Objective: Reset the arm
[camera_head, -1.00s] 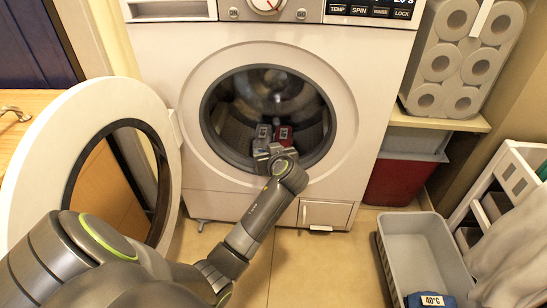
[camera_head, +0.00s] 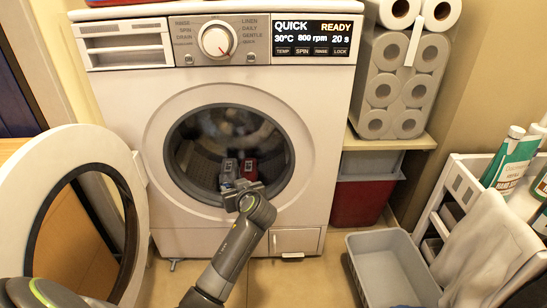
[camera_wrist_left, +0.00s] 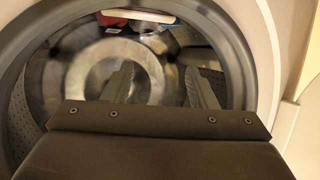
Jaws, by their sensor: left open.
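The white washing machine (camera_head: 330,170) stands in front of me with its round door (camera_head: 20,190) swung wide open to the left. My left arm reaches up from below, and my left gripper (camera_head: 238,184) is at the lower rim of the drum opening. In the left wrist view the two fingers of my left gripper (camera_wrist_left: 160,88) are spread apart with nothing between them, facing the metal drum (camera_wrist_left: 110,70). My right gripper is not in view.
A grey basket (camera_head: 392,270) stands on the floor at right. A white rack (camera_head: 450,195) with a cloth (camera_head: 485,250) and bottles (camera_head: 512,160) is beside it. Paper rolls (camera_head: 400,85) sit on a shelf above a red bin (camera_head: 358,203). The display (camera_head: 312,38) reads QUICK READY.

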